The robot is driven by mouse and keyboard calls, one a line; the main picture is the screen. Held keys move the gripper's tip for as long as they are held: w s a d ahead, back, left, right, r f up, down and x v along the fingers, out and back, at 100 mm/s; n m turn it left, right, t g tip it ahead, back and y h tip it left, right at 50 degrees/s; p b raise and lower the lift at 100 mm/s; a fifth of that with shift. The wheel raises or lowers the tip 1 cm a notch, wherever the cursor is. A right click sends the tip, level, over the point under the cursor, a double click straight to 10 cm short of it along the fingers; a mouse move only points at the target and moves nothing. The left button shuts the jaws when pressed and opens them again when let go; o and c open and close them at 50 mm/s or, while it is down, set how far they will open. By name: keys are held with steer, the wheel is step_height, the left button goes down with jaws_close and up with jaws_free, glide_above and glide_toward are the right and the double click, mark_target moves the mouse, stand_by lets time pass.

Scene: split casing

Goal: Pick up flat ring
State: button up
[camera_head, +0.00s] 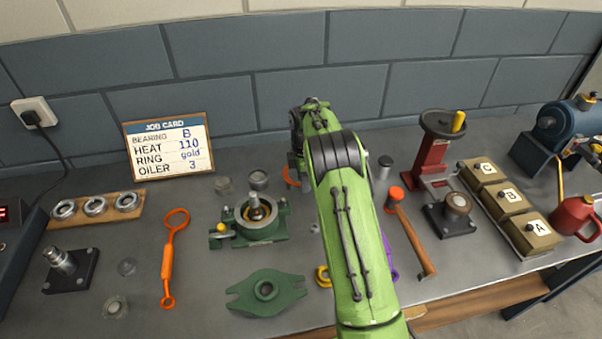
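A gold flat ring (323,276) lies on the bench, partly hidden behind the left edge of my green arm. A purple piece (392,272) shows just past the arm's right edge, mostly covered. An orange curved piece (291,175) shows left of the arm farther back. My arm reaches over the bench toward the back wall. My gripper (294,166) is mostly hidden by the arm, and its fingers cannot be made out. I cannot see whether it holds anything.
The green housing (262,222) and green cover (267,291) stand left of my arm.

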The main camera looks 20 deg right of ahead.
jaws_close()
